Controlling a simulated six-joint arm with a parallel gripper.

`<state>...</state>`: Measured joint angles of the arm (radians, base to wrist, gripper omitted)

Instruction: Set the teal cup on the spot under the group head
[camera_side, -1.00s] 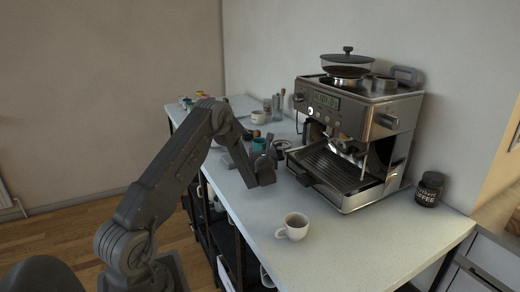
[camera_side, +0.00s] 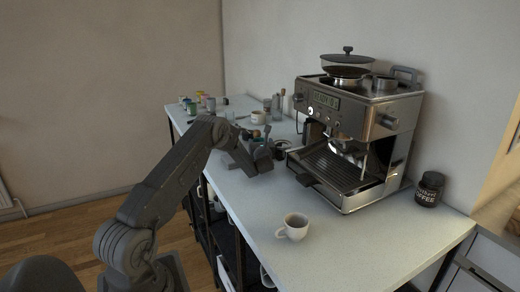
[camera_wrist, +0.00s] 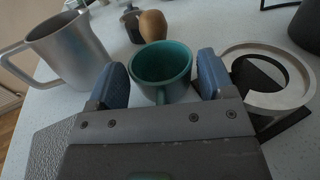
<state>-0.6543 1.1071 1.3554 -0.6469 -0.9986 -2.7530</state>
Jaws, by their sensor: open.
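The teal cup (camera_wrist: 162,66) stands upright on the counter in the wrist view, with its handle toward me. My gripper (camera_wrist: 163,80) is open, with one blue-grey finger on each side of the cup; I cannot tell whether either finger touches it. In the side view my gripper (camera_side: 262,158) is over the counter left of the espresso machine and hides most of the cup. The espresso machine (camera_side: 372,116) has its group head (camera_side: 347,147) above a slatted drip tray (camera_side: 328,168). No cup stands on the tray.
A metal pitcher (camera_wrist: 68,48) stands left of the cup, a wooden-handled tool (camera_wrist: 152,26) behind it, and a metal ring holder (camera_wrist: 268,82) close on the right. A white cup (camera_side: 294,227) is near the front edge. A coffee jar (camera_side: 429,189) stands right of the machine.

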